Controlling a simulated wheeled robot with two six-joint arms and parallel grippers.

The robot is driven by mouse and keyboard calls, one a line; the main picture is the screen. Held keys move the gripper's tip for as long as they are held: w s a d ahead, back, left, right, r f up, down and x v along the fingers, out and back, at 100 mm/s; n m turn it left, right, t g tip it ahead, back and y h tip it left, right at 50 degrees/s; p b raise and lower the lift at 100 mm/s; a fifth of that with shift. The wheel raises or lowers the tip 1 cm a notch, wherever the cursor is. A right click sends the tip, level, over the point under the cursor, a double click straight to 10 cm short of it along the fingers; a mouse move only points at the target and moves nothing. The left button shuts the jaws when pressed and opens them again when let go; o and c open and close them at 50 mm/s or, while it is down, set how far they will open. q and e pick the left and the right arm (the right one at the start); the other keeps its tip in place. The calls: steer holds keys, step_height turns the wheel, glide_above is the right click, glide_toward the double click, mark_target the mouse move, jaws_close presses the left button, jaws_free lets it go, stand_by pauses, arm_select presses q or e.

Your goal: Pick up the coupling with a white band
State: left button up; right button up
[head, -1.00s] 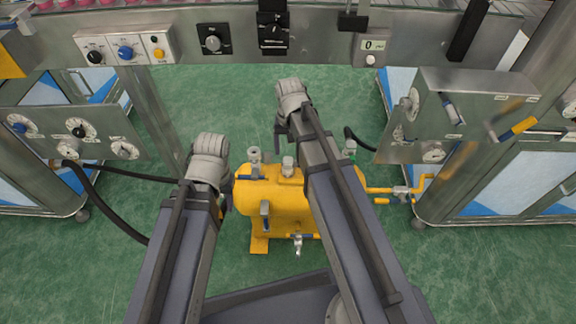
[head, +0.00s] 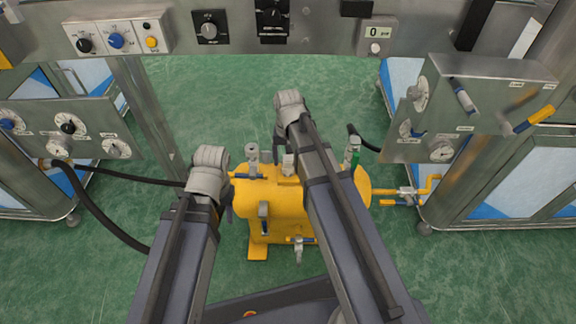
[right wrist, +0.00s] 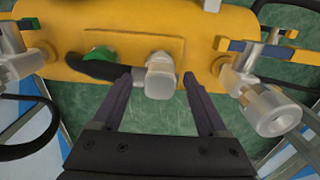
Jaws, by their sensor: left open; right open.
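A yellow tank (head: 275,200) stands low on the green floor with several grey couplings on top. In the right wrist view a pale grey coupling (right wrist: 159,75) is at the middle, between the fingertips of my open, empty right gripper (right wrist: 158,78). Another coupling (right wrist: 268,108) is at the right, by a blue and yellow handle. Couplings also show in the head view at the left (head: 252,158) and right (head: 352,152) of the tank top. I cannot make out a white band. My left gripper (head: 228,200) is open beside the tank's left end, partly hidden by its wrist.
A green lever with a black part (right wrist: 100,60) lies just left of the middle coupling. Steel control panels (head: 470,95) flank the tank, and a steel beam with knobs (head: 210,27) crosses above. A black hose (head: 100,215) runs at the left. Open green floor lies behind the tank.

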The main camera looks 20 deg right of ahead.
steer(key=shift+c, duration=0.2)
jaws_close()
stand_by(0.4)
